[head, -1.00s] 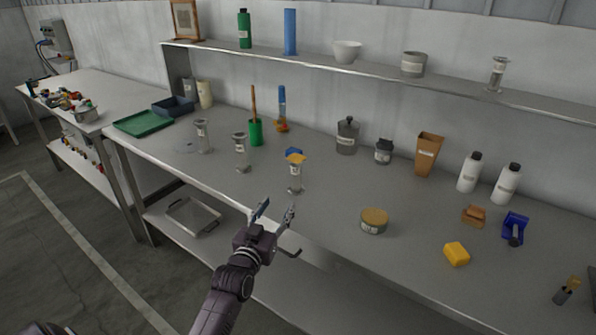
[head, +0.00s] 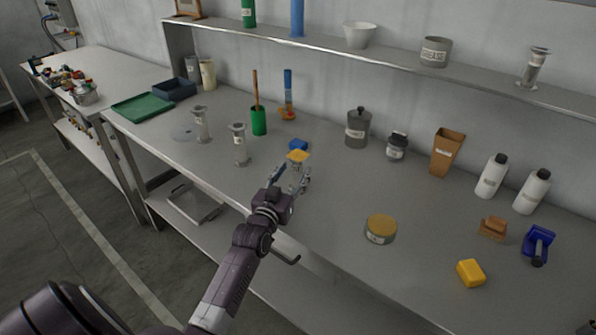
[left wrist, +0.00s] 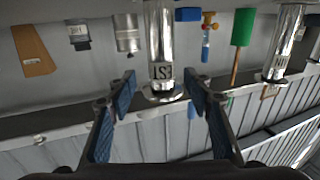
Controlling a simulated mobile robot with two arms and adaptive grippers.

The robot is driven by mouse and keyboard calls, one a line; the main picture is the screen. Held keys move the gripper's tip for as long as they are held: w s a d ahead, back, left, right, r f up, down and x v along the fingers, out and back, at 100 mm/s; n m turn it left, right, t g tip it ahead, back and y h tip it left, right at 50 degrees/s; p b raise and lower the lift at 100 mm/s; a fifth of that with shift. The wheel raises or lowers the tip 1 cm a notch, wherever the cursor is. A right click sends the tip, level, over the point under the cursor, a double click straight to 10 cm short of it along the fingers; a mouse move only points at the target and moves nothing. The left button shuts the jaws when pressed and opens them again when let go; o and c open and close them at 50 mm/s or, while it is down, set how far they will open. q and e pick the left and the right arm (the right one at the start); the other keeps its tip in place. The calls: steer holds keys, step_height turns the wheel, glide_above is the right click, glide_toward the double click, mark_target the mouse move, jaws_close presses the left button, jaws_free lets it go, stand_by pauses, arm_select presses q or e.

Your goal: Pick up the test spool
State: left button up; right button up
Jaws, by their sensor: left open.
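In the left wrist view the open fingers (left wrist: 160,98) lie to either side of the spool's flanged end, with gaps showing. I cannot tell how deep the spool sits between them. My right gripper is not in view.
Two similar spools (head: 240,145) (head: 201,125) stand to the left. A yellow-lidded jar (head: 380,229) is to the right. The bench's front edge runs below my arm.

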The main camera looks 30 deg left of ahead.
mark_target(296, 167)
arm_select(q)
steer(key=x, duration=0.4)
steer(key=shift+a+r+p, duration=0.15)
steer(key=shift+p, duration=0.15)
steer(key=shift+w, duration=0.1)
steer(key=c, duration=1)
jaws_close()
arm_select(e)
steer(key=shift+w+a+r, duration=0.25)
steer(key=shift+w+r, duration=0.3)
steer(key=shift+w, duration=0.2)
